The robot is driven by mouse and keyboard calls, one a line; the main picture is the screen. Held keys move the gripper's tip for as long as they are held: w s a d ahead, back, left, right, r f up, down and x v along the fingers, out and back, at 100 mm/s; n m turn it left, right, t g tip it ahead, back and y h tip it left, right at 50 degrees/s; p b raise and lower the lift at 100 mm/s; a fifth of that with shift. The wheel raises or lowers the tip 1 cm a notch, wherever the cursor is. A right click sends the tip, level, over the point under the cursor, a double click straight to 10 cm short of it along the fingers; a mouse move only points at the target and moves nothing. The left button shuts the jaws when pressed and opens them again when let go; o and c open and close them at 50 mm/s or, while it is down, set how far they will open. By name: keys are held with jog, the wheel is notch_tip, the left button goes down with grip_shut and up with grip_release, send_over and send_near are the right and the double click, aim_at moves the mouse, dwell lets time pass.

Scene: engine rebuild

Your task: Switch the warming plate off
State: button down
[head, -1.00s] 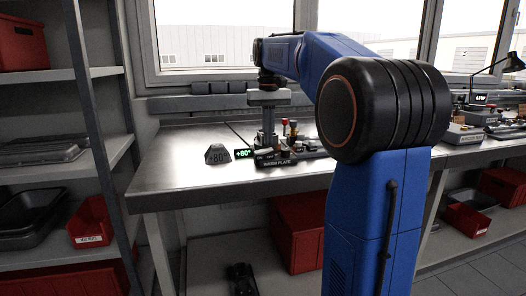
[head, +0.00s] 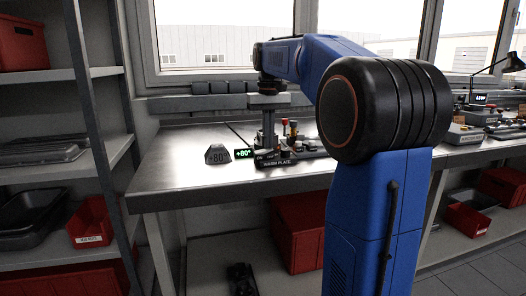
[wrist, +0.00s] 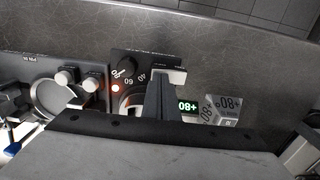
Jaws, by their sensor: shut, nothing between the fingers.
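The warming plate's control panel, with its WARM PLATE label (head: 277,163), sits near the front edge of the metal bench. A small green display (head: 243,153) reads +80°; it also shows in the wrist view (wrist: 187,107). My gripper (head: 268,142) points down over the panel, shut and empty. In the wrist view its fingers (wrist: 163,92) hide part of the panel. I cannot tell whether they touch it.
A grey block marked +80° (head: 217,155) stands left of the display. Two pale round knobs (wrist: 65,77) are on a neighbouring panel in the wrist view. The bench's left part (head: 175,165) is clear.

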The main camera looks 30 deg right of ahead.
jog(key=shift+f, duration=0.35)
dwell(0.3)
notch_tip(320, 180, up, 7)
dwell(0.9)
dwell(0.5)
jog(key=s+a+f+n+t, duration=0.1)
jog(key=s+a+f, duration=0.4)
jog(key=s, duration=0.3)
jog(key=s+a+f+n+t, duration=0.1)
jog(key=s+a+f, duration=0.5)
jog(key=s, duration=0.1)
jog(key=s+a+f+n+t, duration=0.1)
jog(key=s+a+f, duration=0.3)
jog(key=s+f, duration=1.1)
notch_tip(320, 180, down, 3)
jog(key=shift+a+t, duration=0.4)
jog(key=shift+t, duration=0.5)
